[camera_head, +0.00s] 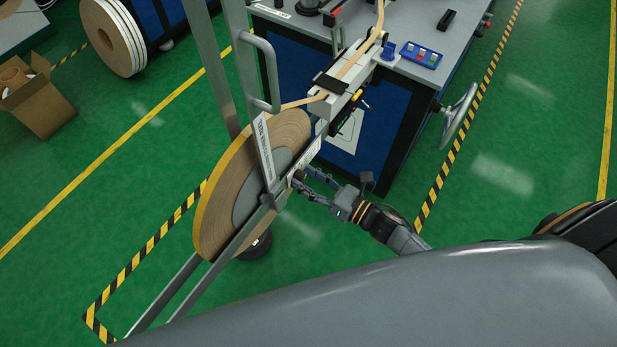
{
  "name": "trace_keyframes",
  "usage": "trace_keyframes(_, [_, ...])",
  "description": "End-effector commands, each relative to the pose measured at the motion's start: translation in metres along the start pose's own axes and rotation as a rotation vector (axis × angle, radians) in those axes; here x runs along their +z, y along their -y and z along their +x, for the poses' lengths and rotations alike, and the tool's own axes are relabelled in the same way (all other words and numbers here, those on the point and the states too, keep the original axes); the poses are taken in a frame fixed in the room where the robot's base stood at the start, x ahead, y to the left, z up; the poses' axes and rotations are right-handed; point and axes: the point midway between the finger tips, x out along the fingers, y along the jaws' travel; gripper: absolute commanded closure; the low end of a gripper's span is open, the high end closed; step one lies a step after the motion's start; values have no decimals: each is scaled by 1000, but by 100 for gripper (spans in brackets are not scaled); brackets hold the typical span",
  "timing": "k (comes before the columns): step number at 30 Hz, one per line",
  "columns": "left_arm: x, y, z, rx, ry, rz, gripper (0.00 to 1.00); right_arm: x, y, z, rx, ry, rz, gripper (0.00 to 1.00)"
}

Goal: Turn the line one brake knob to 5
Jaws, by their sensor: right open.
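A large tan tape reel (228,195) with a yellow rim stands upright in a grey metal frame (205,248), left of centre. A small dark knob (299,176) sits at the reel's hub on the near right side; its scale and setting are too small to read. My right gripper (304,184) is open, with its fingers pointing left at the knob. Its fingertips are at or very close to the knob; I cannot tell whether they touch it. My left gripper is not in view.
Tape runs from the reel up through a guide head (345,82) to a blue-sided machine (405,110) with a handwheel (459,116). A cardboard box (40,108) and more rolls (112,38) stand at left. Green floor is open at right.

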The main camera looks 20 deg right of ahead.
Motion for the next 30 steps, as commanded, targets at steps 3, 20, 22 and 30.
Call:
trace_keyframes(3, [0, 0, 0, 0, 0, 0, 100, 0, 0, 0, 0, 0, 0, 51])
trace_keyframes(20, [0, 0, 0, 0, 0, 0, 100, 0, 0, 0, -1, -1, 12, 100])
trace_keyframes(22, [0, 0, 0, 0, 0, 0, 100, 0, 0, 0, -1, -1, 27, 100])
trace_keyframes(30, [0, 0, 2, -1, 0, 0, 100, 0, 1, -1, -2, -3, 168, 100])
